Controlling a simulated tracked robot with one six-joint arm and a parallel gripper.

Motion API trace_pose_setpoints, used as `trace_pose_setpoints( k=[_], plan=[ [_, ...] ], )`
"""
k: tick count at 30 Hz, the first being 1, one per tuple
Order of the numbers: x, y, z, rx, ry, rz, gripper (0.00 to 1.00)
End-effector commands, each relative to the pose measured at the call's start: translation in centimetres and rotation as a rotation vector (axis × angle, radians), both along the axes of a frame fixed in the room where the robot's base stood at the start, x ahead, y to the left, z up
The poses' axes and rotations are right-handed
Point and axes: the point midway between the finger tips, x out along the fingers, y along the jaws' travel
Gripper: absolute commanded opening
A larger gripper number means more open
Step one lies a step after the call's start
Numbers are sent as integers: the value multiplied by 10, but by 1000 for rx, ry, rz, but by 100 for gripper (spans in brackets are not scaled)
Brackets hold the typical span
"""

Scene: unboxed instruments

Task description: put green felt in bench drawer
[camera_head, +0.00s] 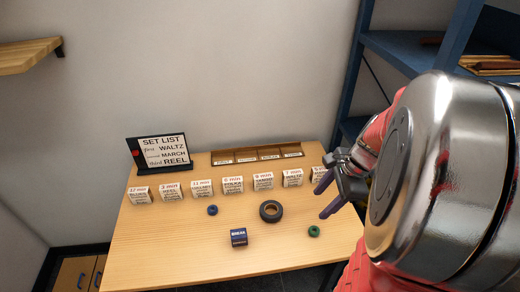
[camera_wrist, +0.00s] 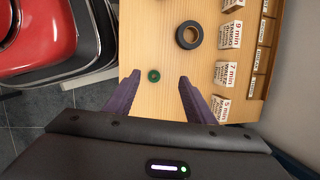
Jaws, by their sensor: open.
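The green felt (camera_head: 314,231), a small ring with a dark centre, lies on the right part of the wooden bench top (camera_head: 180,262). My gripper (camera_head: 326,196) is open and empty above the bench's right side. In the wrist view, the green felt (camera_wrist: 154,75) appears between and just beyond the spread purple fingertips (camera_wrist: 160,77), apart from both. Wooden fronts with dark handles (camera_head: 75,273) show at the lower left; I cannot tell whether they are the bench drawer. No open drawer shows.
A dark ring (camera_head: 270,211), a small blue ring (camera_head: 212,210) and a blue box (camera_head: 239,238) stand on the bench. Several white labelled blocks (camera_head: 202,189) line up behind them. Behind are a set-list sign (camera_head: 163,151) and a compartment rack (camera_head: 258,156). Blue shelving (camera_head: 400,50) rises right.

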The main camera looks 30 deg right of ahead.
Motion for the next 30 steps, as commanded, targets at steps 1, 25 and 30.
trace_pose_setpoints(
  k=[1, 25, 30],
  plan=[
    [-6, -14, -9, 39, 16, -91, 49],
    [-23, -55, -45, 185, 61, -422, 49],
    [-17, -48, -66, 185, 64, -420, 49]
  ],
)
